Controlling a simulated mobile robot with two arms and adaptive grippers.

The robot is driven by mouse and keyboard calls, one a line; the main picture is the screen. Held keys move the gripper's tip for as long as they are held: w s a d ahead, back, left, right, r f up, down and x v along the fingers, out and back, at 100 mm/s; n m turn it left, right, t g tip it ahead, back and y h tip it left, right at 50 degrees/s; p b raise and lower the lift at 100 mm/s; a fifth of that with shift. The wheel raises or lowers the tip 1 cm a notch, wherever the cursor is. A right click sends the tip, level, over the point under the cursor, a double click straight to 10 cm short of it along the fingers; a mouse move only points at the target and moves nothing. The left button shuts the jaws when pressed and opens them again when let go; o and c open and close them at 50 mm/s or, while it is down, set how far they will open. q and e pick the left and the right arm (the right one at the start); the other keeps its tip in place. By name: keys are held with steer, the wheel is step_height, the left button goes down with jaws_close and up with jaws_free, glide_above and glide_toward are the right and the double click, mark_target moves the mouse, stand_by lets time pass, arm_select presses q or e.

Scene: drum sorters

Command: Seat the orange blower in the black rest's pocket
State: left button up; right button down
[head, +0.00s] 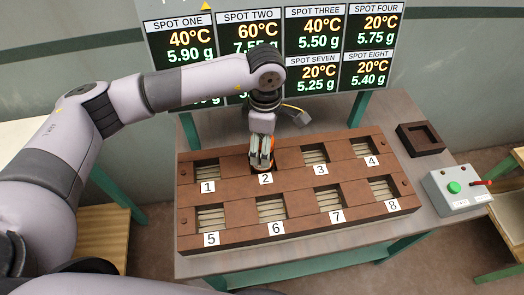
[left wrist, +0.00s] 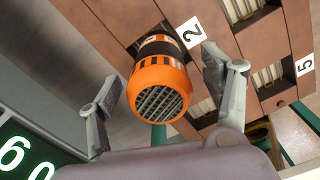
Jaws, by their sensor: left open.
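The orange blower (left wrist: 160,88) sits in the opening of spot 2, its grilled end facing the left wrist camera. In the head view my left gripper mostly hides it, and only a bit of orange (head: 262,168) shows. My left gripper (head: 262,150) is open above spot 2, with its fingers on either side of the blower; a gap shows beside it in the left wrist view. The black rest (head: 420,153) is a dark square block with an empty recessed pocket, at the right back of the table. My right gripper is not in view.
The brown rack (head: 340,232) has several numbered openings with slatted bottoms. A grey control box (head: 460,203) with a green button and red lever stands right of it. A display board (head: 315,50) with temperatures and weights stands behind. Some clear table lies between rack and rest.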

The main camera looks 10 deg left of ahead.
mark_target(258, 169)
arm_select(q)
steer(key=shift+a+f+p, duration=0.15)
steer(key=shift+f+p, duration=0.15)
steer(key=shift+f, duration=0.25)
steer(key=f, duration=0.1)
steer(key=f+p, duration=0.1)
steer(key=f, duration=0.1)
steer(key=shift+w+a+f, duration=0.1)
steer(key=shift+a+f, duration=0.15)
steer(key=shift+f, duration=0.45)
steer(key=shift+c, duration=0.3)
steer(key=c, duration=1.6)
steer(key=shift+w+r, duration=0.1)
jaws_close()
steer(key=shift+r, duration=0.15)
